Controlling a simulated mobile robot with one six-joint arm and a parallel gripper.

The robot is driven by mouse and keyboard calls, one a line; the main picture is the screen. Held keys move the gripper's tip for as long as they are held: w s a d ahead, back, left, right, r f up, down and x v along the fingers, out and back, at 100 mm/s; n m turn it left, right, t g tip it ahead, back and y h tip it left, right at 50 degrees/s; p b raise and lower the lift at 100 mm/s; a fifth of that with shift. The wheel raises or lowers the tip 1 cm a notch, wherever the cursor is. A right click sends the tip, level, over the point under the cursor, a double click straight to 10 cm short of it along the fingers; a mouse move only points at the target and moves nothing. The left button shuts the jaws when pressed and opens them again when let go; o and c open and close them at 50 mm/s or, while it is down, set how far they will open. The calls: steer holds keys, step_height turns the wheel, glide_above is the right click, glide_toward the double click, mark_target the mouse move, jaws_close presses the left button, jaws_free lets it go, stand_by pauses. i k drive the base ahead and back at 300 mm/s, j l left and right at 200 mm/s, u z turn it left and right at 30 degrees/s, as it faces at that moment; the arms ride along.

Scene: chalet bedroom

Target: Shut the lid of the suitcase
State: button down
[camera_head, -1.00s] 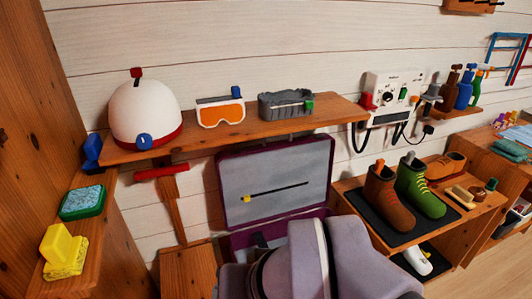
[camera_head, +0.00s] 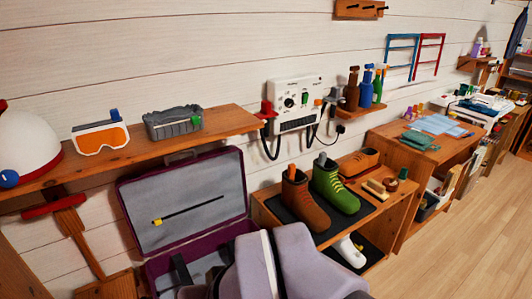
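The suitcase (camera_head: 160,265) is purple with a grey lining and stands below the wall shelf at the lower left of the middle. Its lid (camera_head: 186,206) is open and tilted up toward the wall, with a dark strap with a yellow end across its lining. Part of the suitcase's inside shows, with dark items in it. My grey arm covers the suitcase's front right part. My gripper is not in view.
A wooden shelf (camera_head: 140,148) above the lid holds a helmet (camera_head: 28,145), goggles (camera_head: 100,136) and a grey tray (camera_head: 172,122). Right of the suitcase, a bench holds brown (camera_head: 303,199) and green (camera_head: 333,188) boots. Open wooden floor (camera_head: 460,200) lies at the right.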

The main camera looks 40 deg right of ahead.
mark_target(194, 197)
steer(key=l+z, duration=0.1)
steer(key=l, duration=1.25)
steer(key=i+l+z, duration=0.1)
steer(key=l, duration=1.25)
steer(key=i+l, duration=0.15)
steer(key=i, duration=0.3)
steer(key=i+l+z, duration=0.15)
steer(key=i, duration=0.25)
steer(key=k+l+z, duration=0.15)
steer(key=i+j+u, duration=0.2)
